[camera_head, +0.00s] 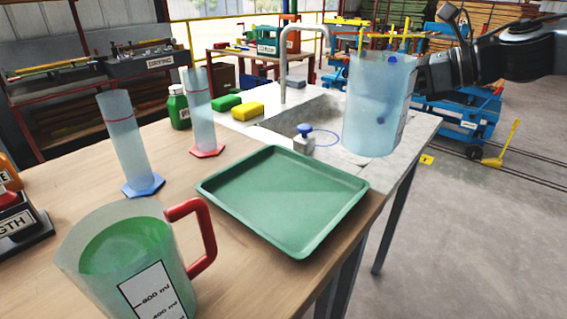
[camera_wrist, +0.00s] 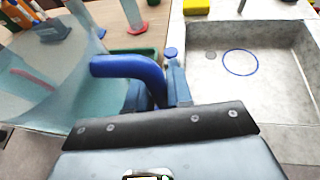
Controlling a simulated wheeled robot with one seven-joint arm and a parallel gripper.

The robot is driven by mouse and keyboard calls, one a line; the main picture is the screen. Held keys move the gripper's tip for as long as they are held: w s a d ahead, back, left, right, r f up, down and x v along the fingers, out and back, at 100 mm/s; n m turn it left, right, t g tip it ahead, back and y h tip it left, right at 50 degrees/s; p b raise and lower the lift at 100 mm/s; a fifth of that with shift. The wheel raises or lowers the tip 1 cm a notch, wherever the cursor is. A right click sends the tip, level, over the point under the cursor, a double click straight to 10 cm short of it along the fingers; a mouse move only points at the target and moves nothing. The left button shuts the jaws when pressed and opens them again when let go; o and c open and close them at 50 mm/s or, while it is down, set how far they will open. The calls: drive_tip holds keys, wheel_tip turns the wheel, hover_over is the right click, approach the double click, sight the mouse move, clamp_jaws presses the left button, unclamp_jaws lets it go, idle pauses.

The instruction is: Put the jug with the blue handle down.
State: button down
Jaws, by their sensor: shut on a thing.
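The jug with the blue handle (camera_head: 372,110) is a translucent, pale blue vessel, upright in front of the sink's right side in the head view. In the wrist view its blurred wall (camera_wrist: 60,95) fills the left. My gripper (camera_wrist: 160,88) is shut on its blue handle (camera_wrist: 125,68). In the head view my gripper is partly hidden behind the jug, and the handle shows only as blue patches through the wall. The jug appears raised; its exact height is unclear. A thin blue ring (camera_wrist: 240,62) is marked in the grey sink (camera_wrist: 285,75).
A green tray (camera_head: 285,205) lies on the wooden table beside the sink. A jug with a red handle (camera_head: 125,255) holds green liquid in front. Two measuring cylinders (camera_head: 125,140) (camera_head: 200,110) stand behind. A blue-knobbed object (camera_head: 304,138) and a tap (camera_head: 284,65) are at the sink.

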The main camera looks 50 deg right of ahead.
drive_tip(key=shift+w+a+f+b, duration=0.1)
drive_tip(key=shift+w+a+f, duration=1.15)
drive_tip(key=shift+f, duration=0.5)
drive_tip(key=shift+w+a+f+b, duration=0.1)
drive_tip(key=shift+w+a+f, duration=0.95)
drive_tip(key=shift+w+f, duration=0.55)
drive_tip(key=shift+w+a+f+b, duration=0.1)
drive_tip(key=shift+w+a+f, duration=1.1)
drive_tip(key=shift+f, duration=0.75)
drive_tip(key=shift+f, duration=0.15)
drive_tip(key=c, duration=1)
unclamp_jaws()
